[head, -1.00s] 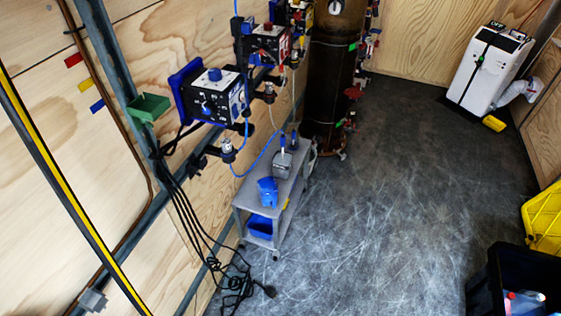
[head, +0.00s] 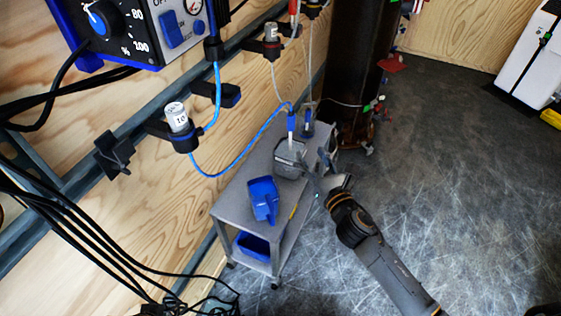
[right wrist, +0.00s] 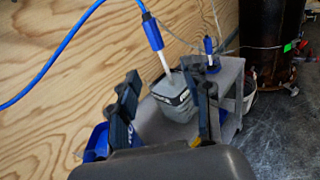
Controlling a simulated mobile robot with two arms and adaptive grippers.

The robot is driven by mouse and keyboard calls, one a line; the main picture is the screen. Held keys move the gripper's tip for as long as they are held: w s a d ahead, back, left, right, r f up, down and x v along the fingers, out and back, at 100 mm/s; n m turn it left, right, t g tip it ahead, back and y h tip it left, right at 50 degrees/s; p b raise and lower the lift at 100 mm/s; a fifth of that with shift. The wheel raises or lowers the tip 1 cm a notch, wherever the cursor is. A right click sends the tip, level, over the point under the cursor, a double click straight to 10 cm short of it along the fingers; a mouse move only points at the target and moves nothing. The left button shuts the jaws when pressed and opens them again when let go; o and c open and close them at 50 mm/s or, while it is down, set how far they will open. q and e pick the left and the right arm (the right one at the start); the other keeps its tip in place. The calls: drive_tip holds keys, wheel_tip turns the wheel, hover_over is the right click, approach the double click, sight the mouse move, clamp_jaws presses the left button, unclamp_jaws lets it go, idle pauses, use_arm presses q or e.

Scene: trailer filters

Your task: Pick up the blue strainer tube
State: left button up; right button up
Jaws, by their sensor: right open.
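The blue strainer tube (head: 291,122) has a blue sleeve and a pale lower stem that goes into a grey square container (head: 289,163) on the cart. A blue hose joins its top. In the right wrist view the tube (right wrist: 153,34) leans slightly, and its stem enters the container (right wrist: 172,100); its lower end is hidden inside. My right gripper (head: 315,172) is beside the container, on its right in the head view. In the right wrist view its open fingers (right wrist: 161,78) frame the container and stem from the near side, with no visible grip. My left gripper is out of view.
A second blue-topped tube (head: 308,117) stands behind the container. A blue scoop-like holder (head: 263,199) sits on the grey cart (head: 232,207), with a blue bin (head: 253,246) below. The wooden wall, hose holders (head: 183,137) and a dark cylinder (head: 348,85) border the space. Open floor lies right.

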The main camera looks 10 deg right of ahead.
sight(293, 125)
drive_tip(key=shift+n, duration=0.4)
drive_tip(key=w, duration=0.2)
drive_tip(key=w+a, duration=0.1)
drive_tip(key=w, duration=0.2)
drive_tip(key=w+a+r+b, duration=0.1)
drive_tip(key=w, duration=0.4)
drive_tip(key=w+a+b, duration=0.1)
drive_tip(key=w, duration=0.2)
drive_tip(key=shift+w+a, duration=0.1)
drive_tip(key=shift+w, duration=0.25)
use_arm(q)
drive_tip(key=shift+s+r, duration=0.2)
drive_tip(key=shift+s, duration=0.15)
use_arm(e)
clamp_jaws()
drive_tip(key=shift+r, duration=0.1)
